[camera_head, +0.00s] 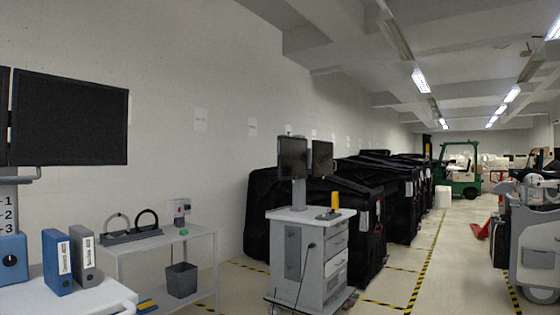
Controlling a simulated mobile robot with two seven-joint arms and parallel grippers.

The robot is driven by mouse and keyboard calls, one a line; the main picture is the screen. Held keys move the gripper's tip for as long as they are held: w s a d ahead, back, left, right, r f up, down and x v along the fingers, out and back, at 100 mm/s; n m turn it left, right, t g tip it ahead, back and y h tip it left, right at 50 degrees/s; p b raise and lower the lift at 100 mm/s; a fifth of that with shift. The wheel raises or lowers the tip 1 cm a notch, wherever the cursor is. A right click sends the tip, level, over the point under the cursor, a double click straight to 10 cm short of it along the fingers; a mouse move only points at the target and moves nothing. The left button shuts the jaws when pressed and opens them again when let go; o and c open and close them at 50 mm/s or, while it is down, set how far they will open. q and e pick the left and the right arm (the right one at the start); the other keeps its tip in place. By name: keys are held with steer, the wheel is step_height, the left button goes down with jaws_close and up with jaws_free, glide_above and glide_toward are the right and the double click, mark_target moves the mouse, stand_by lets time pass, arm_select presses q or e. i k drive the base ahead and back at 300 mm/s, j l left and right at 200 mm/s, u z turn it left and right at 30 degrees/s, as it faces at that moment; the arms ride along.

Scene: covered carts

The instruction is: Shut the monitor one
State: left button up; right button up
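A grey cart (300,258) with a pale top stands on the floor near the middle. Two dark monitors, a left one (292,158) and a right one (322,158), stand on a post at its back. Its right face has several drawers (335,265); a lower one looks slightly proud of the others, but it is too small to be sure. A cable hangs on its side. A large black screen (68,118) is at the left, above a white surface (95,298) with two binders. Neither of my grippers shows.
A white shelf table (165,240) with a headset-like item and a grey bin (182,280) stands left of the cart. Black-covered carts (375,190) line the wall behind. A grey wheeled machine (538,240) is at right. The floor between is clear.

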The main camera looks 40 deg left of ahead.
mark_target(292, 152)
steer(key=i+j+u, duration=0.7)
steer(key=i+u, duration=0.6)
steer(key=i, duration=2.55)
steer(key=i+z, duration=0.15)
steer(key=i, duration=0.25)
steer(key=i+j+z, duration=0.2)
steer(key=i, duration=0.25)
steer(key=i+j+z, duration=0.15)
steer(key=i, duration=0.25)
